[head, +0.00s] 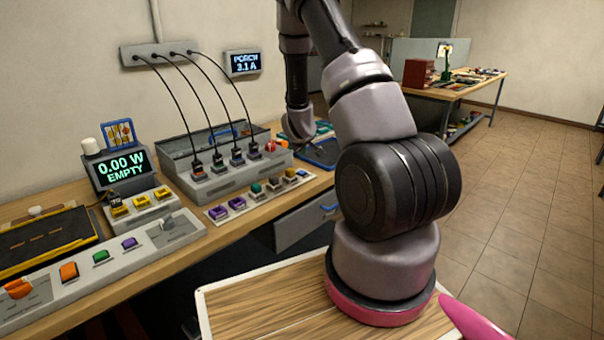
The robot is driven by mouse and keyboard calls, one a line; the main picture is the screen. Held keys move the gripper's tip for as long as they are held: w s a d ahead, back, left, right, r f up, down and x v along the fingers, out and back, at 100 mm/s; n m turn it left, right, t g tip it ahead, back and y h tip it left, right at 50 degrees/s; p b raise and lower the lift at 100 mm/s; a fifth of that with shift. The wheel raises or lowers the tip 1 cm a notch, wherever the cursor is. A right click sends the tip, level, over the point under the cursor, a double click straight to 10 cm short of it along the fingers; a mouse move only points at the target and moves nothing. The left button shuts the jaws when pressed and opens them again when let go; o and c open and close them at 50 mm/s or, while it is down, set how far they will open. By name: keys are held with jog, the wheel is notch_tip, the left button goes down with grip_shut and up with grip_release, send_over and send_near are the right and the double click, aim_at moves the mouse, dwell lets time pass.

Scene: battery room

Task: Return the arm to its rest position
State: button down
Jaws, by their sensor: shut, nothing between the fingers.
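My arm rises from a pink-ringed base on a wooden-topped platform. Its shoulder and upper link fill the centre right of the head view and run out of the top edge. A farther part of my arm hangs back down into view behind it, over the far part of the workbench (215,237). Nothing is seen held.
On the bench are a meter reading "0.00 W EMPTY" (122,170), a grey charger box with plugged black cables (227,182), a strip of coloured blocks (258,196) and a front switch panel (100,270). A second table (455,90) stands at the back right. The tiled floor (530,200) at right is clear.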

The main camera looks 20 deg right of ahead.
dwell(0.7)
jog(key=s+a+r+m+y, duration=0.1)
jog(key=s+a+r, duration=0.2)
jog(key=r, duration=0.5)
jog(key=s+a+r+m+y, duration=0.2)
jog(key=s+a+r, duration=0.15)
jog(key=r, duration=0.45)
jog(key=s+a+r+m+y, duration=0.1)
jog(key=s+a+r, duration=0.25)
jog(key=r, duration=0.55)
jog(key=s+a+r+m+y, duration=0.1)
jog(key=s+a+r, duration=0.3)
jog(key=s, duration=0.9)
jog(key=s+a+r+m+g+y, duration=0.1)
jog(key=s+a+r+m, duration=0.1)
jog(key=s+a+r, duration=0.2)
jog(key=s+r, duration=0.3)
jog(key=s, duration=0.5)
jog(key=shift+s+m, duration=0.3)
jog(key=shift+s, duration=0.05)
